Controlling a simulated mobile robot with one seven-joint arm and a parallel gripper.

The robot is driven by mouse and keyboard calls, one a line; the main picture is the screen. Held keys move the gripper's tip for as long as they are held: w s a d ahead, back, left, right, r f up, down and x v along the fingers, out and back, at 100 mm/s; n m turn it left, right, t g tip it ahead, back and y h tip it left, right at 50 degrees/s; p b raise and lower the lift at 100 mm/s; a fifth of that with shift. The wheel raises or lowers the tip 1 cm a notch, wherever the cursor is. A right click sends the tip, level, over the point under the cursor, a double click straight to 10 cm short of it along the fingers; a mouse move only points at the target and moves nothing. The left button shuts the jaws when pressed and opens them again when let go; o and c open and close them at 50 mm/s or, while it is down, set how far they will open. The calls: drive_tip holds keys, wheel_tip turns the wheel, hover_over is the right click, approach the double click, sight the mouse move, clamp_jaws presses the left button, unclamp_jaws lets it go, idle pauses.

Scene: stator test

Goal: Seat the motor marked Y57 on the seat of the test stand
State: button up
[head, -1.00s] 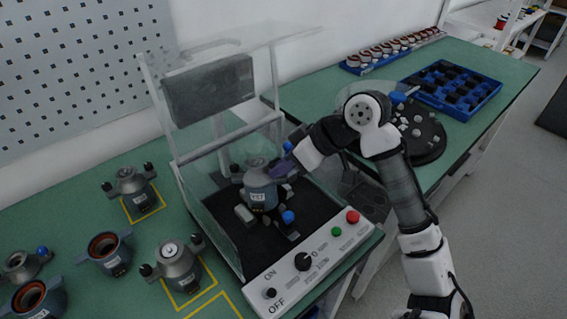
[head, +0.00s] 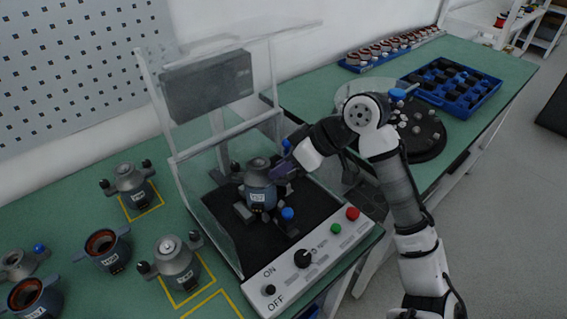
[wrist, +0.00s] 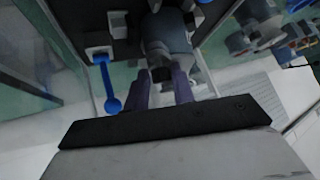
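The motor marked Y57 (head: 261,192), a blue-grey housing with a white label, stands roughly upright inside the test stand (head: 207,232), over its black floor. My gripper (head: 284,169) reaches in from the right and meets the motor's upper side. In the wrist view, the two purple-grey fingers (wrist: 161,88) flank a dark part of the motor (wrist: 167,38) and appear shut on it. The seat is mostly hidden under the motor, so I cannot tell whether the motor rests fully on it. A blue-knobbed lever (head: 288,214) is in front of the motor; it also shows in the wrist view (wrist: 112,104).
The stand has clear walls, a grey screen box (head: 207,86) and a front panel (head: 308,258) with switches and buttons. Several other motors (head: 174,264) stand on the green table to the left. A blue tray (head: 452,86) and a dark round plate (head: 425,150) are at the right.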

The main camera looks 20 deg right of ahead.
drive_tip(key=shift+o, duration=1.4)
drive_tip(key=shift+a+f, duration=0.1)
drive_tip(key=b+v, duration=0.1)
drive_tip(key=v, duration=1.2)
drive_tip(key=shift+d+r, duration=0.25)
drive_tip(key=shift+r, duration=0.1)
drive_tip(key=shift+s+f, duration=0.1)
